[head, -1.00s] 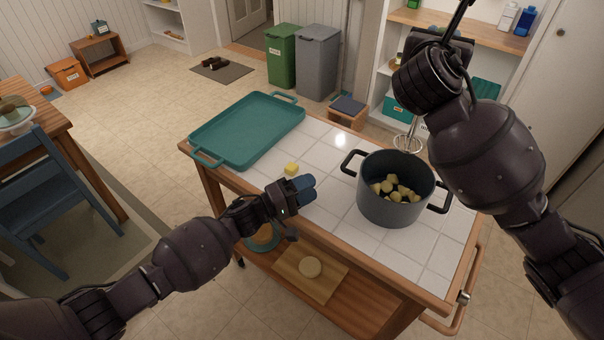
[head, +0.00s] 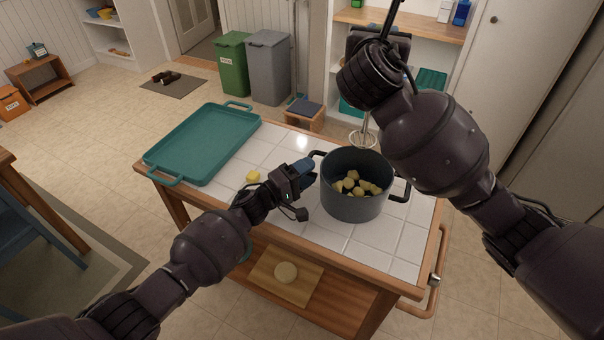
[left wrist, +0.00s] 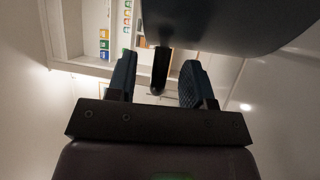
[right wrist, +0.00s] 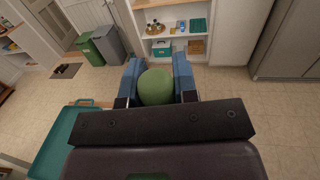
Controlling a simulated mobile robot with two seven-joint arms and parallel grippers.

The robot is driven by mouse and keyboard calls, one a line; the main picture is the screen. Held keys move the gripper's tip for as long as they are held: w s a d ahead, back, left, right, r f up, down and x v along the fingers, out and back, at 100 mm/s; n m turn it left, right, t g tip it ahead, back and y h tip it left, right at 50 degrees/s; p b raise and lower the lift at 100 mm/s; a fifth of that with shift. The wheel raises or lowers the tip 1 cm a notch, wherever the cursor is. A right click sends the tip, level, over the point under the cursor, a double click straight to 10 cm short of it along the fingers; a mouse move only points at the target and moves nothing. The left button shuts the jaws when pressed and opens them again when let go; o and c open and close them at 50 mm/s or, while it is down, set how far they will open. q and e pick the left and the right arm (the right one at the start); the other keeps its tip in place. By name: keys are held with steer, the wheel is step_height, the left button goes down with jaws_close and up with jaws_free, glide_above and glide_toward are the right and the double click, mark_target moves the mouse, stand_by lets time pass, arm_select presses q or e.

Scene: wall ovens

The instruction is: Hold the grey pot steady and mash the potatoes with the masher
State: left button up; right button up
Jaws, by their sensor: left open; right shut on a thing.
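The grey pot (head: 356,204) stands upright on the white tiled cart top, with pale potato chunks (head: 352,186) inside. My left gripper (head: 303,170) is at the pot's left handle (head: 317,155). The masher's wire head (head: 362,139) hangs behind the pot's far rim, outside the pot. My right gripper (right wrist: 157,80) is shut on the masher, whose rounded green handle end (right wrist: 156,88) shows between the fingers. My right arm hides the handle in the head view.
A round item on a board (head: 286,272) sits on the lower shelf. Bins (head: 268,65) and a shelf unit stand behind. The front tiles are clear.

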arm_select(q)
steer(key=shift+c, duration=0.4)
jaws_close()
stand_by(1.4)
